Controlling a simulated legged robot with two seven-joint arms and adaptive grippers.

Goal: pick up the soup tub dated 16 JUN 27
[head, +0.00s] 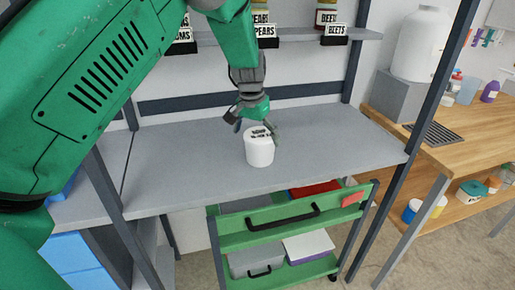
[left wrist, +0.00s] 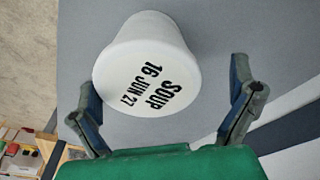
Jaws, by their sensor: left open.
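A white soup tub (head: 259,150) stands on the grey shelf top (head: 190,160). In the left wrist view the tub's lid (left wrist: 150,82) reads "SOUP 16 JUN 27" in black. My left gripper (head: 253,120) is right at the tub's top in the head view, just behind and above it. In the left wrist view the left gripper (left wrist: 170,105) is open, with one finger on each side of the lid's lower part. The tub lies mostly beyond the fingertips, and I see no grip on it. My right gripper is not in view.
Labelled jars stand on the upper shelf (head: 290,38) behind. A green drawer cart (head: 285,222) stands below the shelf front. A wooden counter (head: 450,150) with a white container (head: 415,45) is at right. The shelf top around the tub is clear.

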